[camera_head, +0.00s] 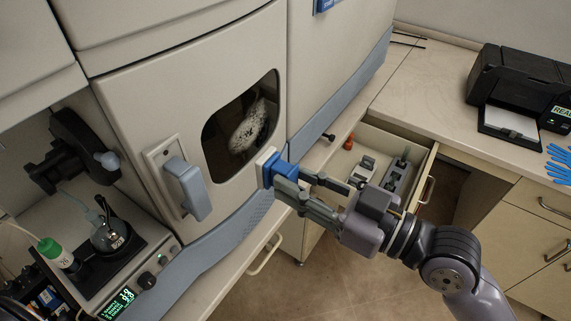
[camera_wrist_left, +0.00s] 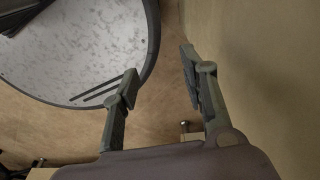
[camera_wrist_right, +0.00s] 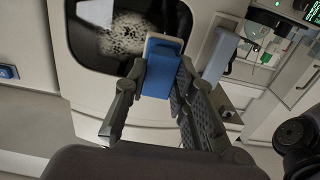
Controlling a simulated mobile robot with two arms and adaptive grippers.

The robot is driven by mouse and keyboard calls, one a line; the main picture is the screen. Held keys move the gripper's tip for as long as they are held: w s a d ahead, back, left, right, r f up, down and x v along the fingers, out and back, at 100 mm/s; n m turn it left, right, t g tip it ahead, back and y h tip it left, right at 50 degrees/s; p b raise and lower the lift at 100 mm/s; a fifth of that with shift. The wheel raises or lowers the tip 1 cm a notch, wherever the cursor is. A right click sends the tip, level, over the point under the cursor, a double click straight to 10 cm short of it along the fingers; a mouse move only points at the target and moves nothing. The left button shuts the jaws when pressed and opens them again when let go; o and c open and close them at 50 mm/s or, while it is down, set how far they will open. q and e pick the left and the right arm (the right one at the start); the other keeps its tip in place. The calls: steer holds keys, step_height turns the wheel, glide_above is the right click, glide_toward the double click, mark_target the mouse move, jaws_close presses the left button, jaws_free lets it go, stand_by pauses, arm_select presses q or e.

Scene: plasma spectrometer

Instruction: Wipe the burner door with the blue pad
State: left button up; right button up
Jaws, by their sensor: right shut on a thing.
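The burner door (camera_head: 140,105) is a cream panel on the instrument with a dark window (camera_head: 222,150) and a grey-blue handle (camera_head: 188,187). A white speckled patch (camera_head: 250,126) shows in the window. My right gripper (camera_head: 292,181) is shut on the blue pad (camera_head: 279,168), whose white face points toward the door. The pad is by the window's lower right corner; I cannot tell whether it touches. In the right wrist view the pad (camera_wrist_right: 160,78) sits between the fingers, in front of the window. My left gripper (camera_wrist_left: 160,85) is open and empty in its wrist view.
An open drawer (camera_head: 425,165) with small parts lies to the right, below the counter. A black printer (camera_head: 515,85) and blue gloves (camera_head: 558,160) are on that counter. A hotplate with a flask (camera_head: 108,236) and a green-capped bottle (camera_head: 55,250) stand left.

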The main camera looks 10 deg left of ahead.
mark_target(270, 168)
steer(key=shift+w+a+r, duration=0.1)
steer(key=shift+a+r, duration=0.05)
steer(key=shift+r, duration=0.05)
steer(key=shift+w+a+p, duration=0.15)
steer(key=shift+a+p, duration=0.15)
steer(key=shift+a, duration=0.05)
steer(key=x, duration=0.3)
steer(key=shift+p, duration=0.3)
arm_select(q)
steer(key=shift+w+d+r, duration=0.1)
steer(key=shift+d+r, duration=0.05)
steer(key=shift+r, duration=0.25)
steer(key=shift+w+d+r, duration=0.1)
steer(key=shift+d+r, duration=0.05)
steer(key=shift+r, duration=0.25)
arm_select(e)
steer(key=shift+w+a+f, duration=0.1)
steer(key=shift+w+a, duration=0.1)
steer(key=shift+a, duration=0.4)
arm_select(q)
steer(key=shift+a+r, duration=0.1)
steer(key=shift+r, duration=0.1)
arm_select(e)
steer(key=shift+x, duration=0.95)
